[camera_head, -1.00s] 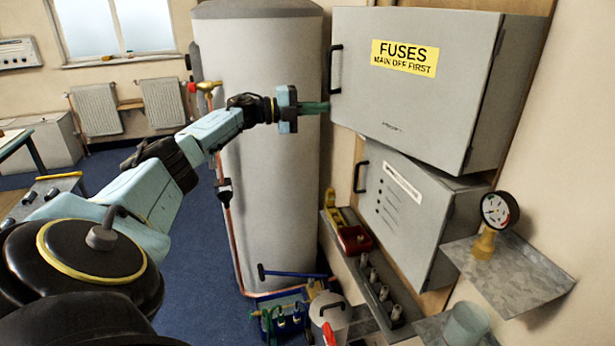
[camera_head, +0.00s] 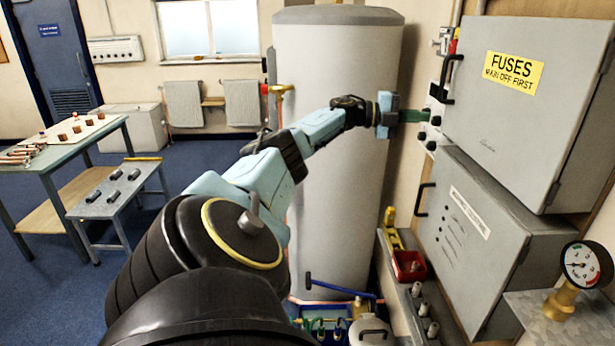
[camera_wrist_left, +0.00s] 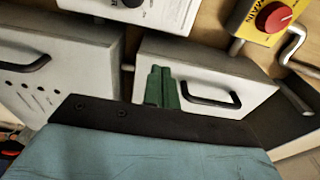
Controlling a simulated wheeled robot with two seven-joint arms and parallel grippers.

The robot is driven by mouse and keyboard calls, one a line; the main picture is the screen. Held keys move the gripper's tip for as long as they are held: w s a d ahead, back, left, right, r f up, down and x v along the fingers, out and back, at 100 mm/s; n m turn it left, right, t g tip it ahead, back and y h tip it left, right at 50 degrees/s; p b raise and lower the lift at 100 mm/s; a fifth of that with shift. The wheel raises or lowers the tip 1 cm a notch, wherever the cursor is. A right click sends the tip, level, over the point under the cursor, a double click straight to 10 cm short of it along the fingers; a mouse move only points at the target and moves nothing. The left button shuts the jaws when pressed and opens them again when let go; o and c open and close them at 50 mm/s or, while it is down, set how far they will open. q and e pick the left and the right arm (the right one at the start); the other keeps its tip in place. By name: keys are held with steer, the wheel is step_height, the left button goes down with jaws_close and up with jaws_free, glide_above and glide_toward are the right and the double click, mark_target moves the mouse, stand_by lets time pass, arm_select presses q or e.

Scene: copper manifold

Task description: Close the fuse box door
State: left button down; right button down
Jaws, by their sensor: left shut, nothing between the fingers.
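The fuse box door (camera_head: 500,120) is a grey panel with a yellow FUSES label (camera_head: 513,72), at the upper right of the head view. Its black handle (camera_head: 447,78) is on the left edge. Whether the door stands ajar is unclear. My left gripper (camera_head: 424,116) is shut and empty, its green fingers just left of the door's edge and below the handle. In the left wrist view the green fingers (camera_wrist_left: 161,88) show in front of a grey box (camera_wrist_left: 215,68) with a dark handle (camera_wrist_left: 208,99). Contact cannot be told. My right gripper is out of view.
A second grey box (camera_head: 490,245) is below the fuse box. A white panel with black knobs (camera_head: 431,132) is behind my fingers. A pressure gauge (camera_head: 582,265) stands on a shelf at right. A large grey tank (camera_head: 335,200) stands behind my left arm.

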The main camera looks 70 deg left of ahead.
arm_select(q)
steer(key=b+v, duration=1)
steer(key=v, duration=0.3)
steer(key=shift+s, duration=0.2)
stand_by(0.3)
